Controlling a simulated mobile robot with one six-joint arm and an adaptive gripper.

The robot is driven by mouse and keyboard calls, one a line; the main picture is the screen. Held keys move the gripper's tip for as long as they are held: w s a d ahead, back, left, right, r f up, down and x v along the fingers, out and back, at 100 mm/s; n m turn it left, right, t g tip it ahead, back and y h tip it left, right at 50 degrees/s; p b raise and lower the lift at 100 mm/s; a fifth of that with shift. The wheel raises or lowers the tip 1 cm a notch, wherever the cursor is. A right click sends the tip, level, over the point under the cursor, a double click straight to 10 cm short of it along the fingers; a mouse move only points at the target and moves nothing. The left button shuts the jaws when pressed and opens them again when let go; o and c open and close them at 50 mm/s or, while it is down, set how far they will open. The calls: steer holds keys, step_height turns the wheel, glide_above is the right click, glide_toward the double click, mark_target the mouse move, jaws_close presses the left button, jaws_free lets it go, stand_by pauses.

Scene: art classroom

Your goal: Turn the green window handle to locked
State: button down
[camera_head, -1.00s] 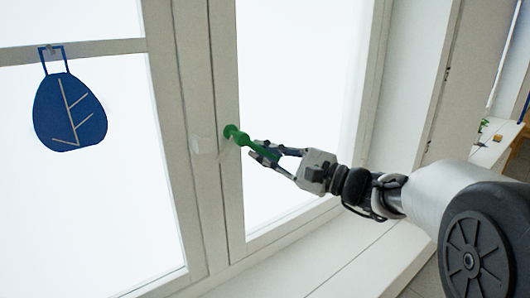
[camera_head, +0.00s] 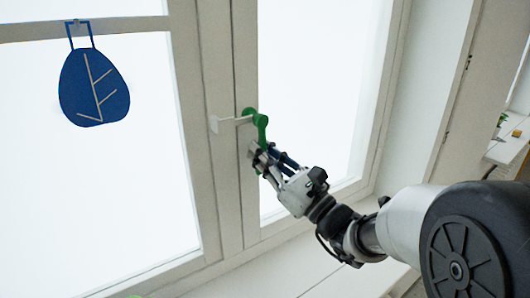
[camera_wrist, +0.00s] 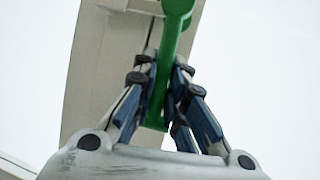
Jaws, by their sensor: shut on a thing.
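The green window handle (camera_head: 261,121) is on the white window frame, at the middle of the head view. Its lever hangs down from the round pivot, close to vertical. My gripper (camera_head: 262,153) is shut on the lower end of the lever, below the pivot. In the wrist view the green lever (camera_wrist: 171,62) runs down between the two blue-and-black fingers (camera_wrist: 163,95), which press on it from both sides. A pale latch piece (camera_head: 228,122) reaches left from the handle across the frame. Whether it sits in a catch I cannot tell.
A blue leaf-shaped ornament (camera_head: 94,88) hangs on the left pane, clear of my arm. A white sill (camera_head: 345,283) runs below the window. Small green items (camera_head: 502,119) lie on a surface at the far right.

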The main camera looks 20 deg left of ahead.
steer(key=shift+s+a+m, duration=0.15)
steer(key=shift+a+m, duration=0.05)
steer(key=shift+m, duration=0.4)
steer(key=shift+t, duration=0.3)
steer(key=c, duration=1.6)
jaws_free()
steer(key=v, duration=1.2)
steer(key=shift+s+r, duration=0.1)
